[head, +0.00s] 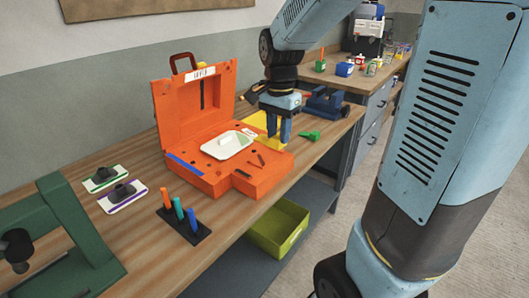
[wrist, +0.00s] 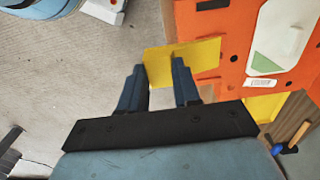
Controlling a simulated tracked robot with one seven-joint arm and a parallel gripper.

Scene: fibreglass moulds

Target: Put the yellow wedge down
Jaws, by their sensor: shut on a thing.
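The yellow wedge (wrist: 205,54) shows in the wrist view as a flat yellow piece between the two blue fingers. My gripper (wrist: 160,72) is shut on it. In the head view my gripper (head: 279,138) points down at the right end of the open orange case (head: 262,182). In the wrist view the wedge overlaps the edge of the case (wrist: 232,80), with grey floor to the left. Its height above the case is hard to tell.
A yellow patch (head: 257,121) lies on the wooden bench (head: 150,225) beyond the case. A white tray with green (head: 227,145) lies in the case. A blue vise (head: 326,104) and a green piece (head: 309,136) are to the right. A pen stand (head: 183,228) is in front.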

